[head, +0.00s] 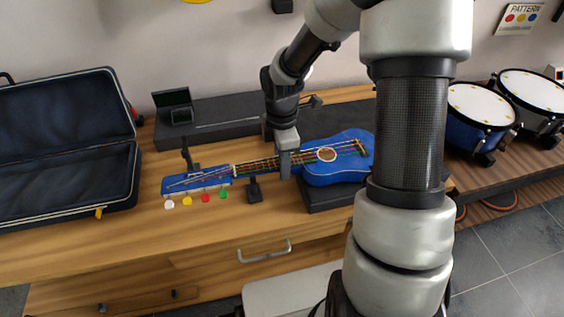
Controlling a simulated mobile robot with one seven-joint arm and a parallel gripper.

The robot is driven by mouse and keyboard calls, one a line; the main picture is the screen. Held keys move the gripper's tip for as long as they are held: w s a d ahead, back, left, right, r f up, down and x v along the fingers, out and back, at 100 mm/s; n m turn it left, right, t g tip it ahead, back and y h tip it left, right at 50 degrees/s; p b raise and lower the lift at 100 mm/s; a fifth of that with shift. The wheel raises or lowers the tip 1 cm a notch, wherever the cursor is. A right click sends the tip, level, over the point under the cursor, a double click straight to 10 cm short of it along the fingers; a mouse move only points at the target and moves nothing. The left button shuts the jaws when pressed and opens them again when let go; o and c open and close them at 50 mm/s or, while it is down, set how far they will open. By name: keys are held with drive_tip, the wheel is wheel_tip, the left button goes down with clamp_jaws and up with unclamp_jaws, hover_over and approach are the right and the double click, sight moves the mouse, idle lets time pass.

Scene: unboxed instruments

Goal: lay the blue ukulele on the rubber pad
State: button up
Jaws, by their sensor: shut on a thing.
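The blue ukulele (335,173) lies roughly level, its body to the right and its headstock to the left. My gripper (285,168) comes down from above and is shut on the ukulele's neck close to the body. A dark slab, which looks like the rubber pad (318,204), shows under and in front of the body. I cannot tell whether the body touches it. My arm hides the right end of the ukulele and part of the pad.
Small black stands (255,191) are near the neck and headstock. Several coloured knobs (206,198) line the front. An open dark case (68,150) is at left, a long black block (225,123) behind. Drums (480,115) stand at right, beyond my arm.

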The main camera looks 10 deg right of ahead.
drive_tip(key=shift+f, duration=0.35)
idle(0.6)
drive_tip(key=o, duration=1.1)
drive_tip(key=shift+o, duration=0.2)
wheel_tip(320, 180, up, 17)
drive_tip(key=p, duration=0.3)
drive_tip(key=shift+r, duration=0.2)
